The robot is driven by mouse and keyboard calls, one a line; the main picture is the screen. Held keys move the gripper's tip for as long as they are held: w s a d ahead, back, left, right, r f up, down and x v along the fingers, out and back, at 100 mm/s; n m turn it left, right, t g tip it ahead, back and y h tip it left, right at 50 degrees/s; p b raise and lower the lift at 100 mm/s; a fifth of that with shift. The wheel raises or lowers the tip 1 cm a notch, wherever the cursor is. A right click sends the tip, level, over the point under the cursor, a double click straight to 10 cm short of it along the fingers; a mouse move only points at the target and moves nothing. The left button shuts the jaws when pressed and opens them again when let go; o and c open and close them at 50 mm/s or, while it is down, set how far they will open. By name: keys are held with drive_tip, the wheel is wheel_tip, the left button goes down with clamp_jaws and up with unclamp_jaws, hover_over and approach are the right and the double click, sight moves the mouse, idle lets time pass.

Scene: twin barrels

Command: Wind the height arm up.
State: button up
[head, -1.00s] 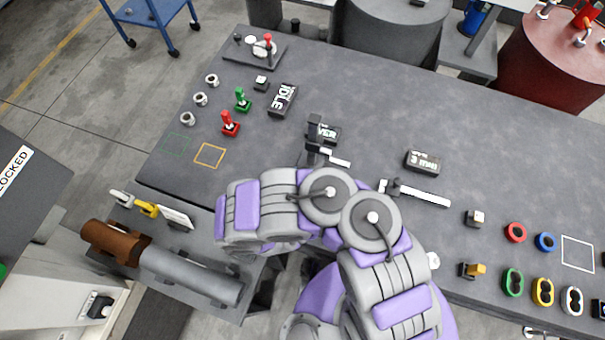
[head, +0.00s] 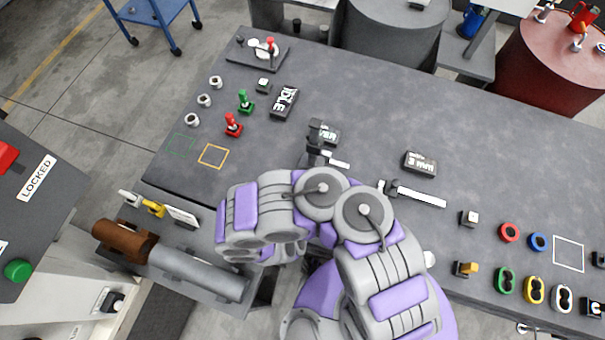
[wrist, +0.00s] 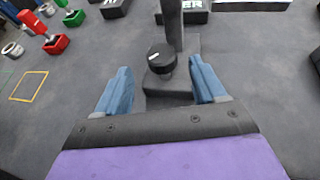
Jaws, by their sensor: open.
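The height arm's dark upright post (wrist: 172,22) stands on a small dark base (wrist: 185,85) on the grey bench top. A round black knob (wrist: 160,60) with a white mark sits low at the front of the post. In the head view the post (head: 316,138) shows just beyond my arm, with a white strip beside its foot. My gripper (wrist: 160,82) is open, its blue fingers on either side of the knob and apart from it. Nothing is held. In the head view my own arm hides the gripper.
A red lever (head: 233,124) and a green lever (head: 245,101) stand to the left on the bench (head: 400,110). A second slider-like device (head: 415,194) lies to the right. Black display blocks (head: 285,101) sit farther back. A panel labelled LOCKED (head: 36,178) is at far left.

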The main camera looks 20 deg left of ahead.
drive_tip(key=p+v, duration=0.9)
drive_tip(key=v, duration=0.4)
drive_tip(key=shift+s+f, duration=0.15)
drive_tip(key=shift+s, duration=0.05)
drive_tip(key=shift+w, duration=0.1)
